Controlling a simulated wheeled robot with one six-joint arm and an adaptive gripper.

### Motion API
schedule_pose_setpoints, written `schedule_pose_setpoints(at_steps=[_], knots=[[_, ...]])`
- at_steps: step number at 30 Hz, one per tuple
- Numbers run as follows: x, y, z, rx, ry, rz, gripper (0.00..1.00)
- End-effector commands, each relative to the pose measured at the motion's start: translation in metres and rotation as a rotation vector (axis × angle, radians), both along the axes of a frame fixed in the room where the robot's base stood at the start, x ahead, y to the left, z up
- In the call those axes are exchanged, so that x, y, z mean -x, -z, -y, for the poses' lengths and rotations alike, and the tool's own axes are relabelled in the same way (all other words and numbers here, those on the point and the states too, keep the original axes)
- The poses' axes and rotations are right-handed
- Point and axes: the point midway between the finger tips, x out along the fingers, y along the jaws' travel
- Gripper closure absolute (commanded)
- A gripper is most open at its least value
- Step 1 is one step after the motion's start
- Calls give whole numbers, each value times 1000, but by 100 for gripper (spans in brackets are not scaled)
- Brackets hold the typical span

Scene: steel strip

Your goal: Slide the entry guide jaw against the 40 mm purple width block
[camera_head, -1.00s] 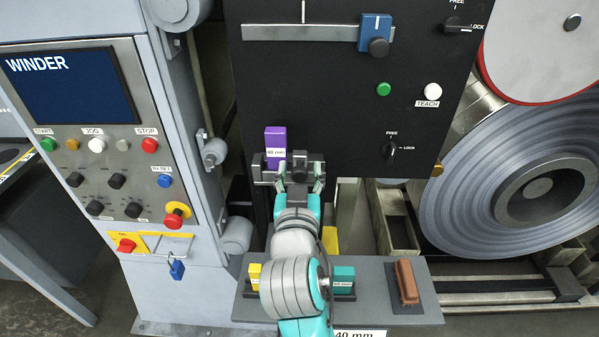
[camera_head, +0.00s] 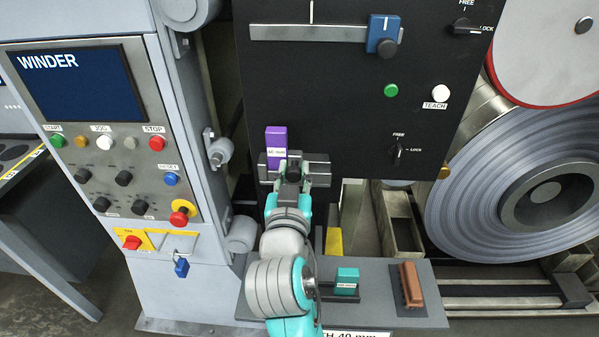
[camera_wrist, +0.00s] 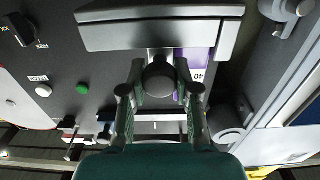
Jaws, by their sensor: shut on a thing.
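The purple width block (camera_head: 275,139) stands upright at the lower left of the black panel. Its white label reads 40 mm; part of it also shows in the wrist view (camera_wrist: 201,60). The grey entry guide jaw (camera_head: 318,170) is at the block's right, with a dark round knob (camera_wrist: 159,78) in front. My gripper (camera_head: 293,172) is shut on this knob, one finger on each side in the wrist view (camera_wrist: 160,92). The gripper and knob hide part of the jaw and block, so I cannot tell whether jaw and block touch.
A FREE/LOCK knob (camera_head: 398,154) is on the panel at the right. Below, a grey shelf (camera_head: 378,285) holds a teal block (camera_head: 346,280) and a brown item (camera_head: 411,285). The winder console (camera_head: 110,150) stands close at the left; a large coil (camera_head: 520,180) is at the right.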

Motion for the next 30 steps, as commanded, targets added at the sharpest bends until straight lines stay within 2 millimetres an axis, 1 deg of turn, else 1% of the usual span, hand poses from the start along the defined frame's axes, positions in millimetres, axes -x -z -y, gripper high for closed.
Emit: schedule_pose_setpoints(at_steps=[2, 3, 5, 6, 15, 19, 23, 30], knots=[[0, 0, -2, -1, -4, 1, 100], [0, 0, -2, -2, -5, 1, 64], [0, 0, -2, -2, -5, 1, 50], [0, 0, -2, -1, -4, 1, 45], [1, 0, -1, -1, -3, 1, 45], [10, 0, -2, -1, -4, 1, 45], [30, 0, -2, 0, -6, 0, 45], [78, 0, -3, -1, -8, 0, 45]])
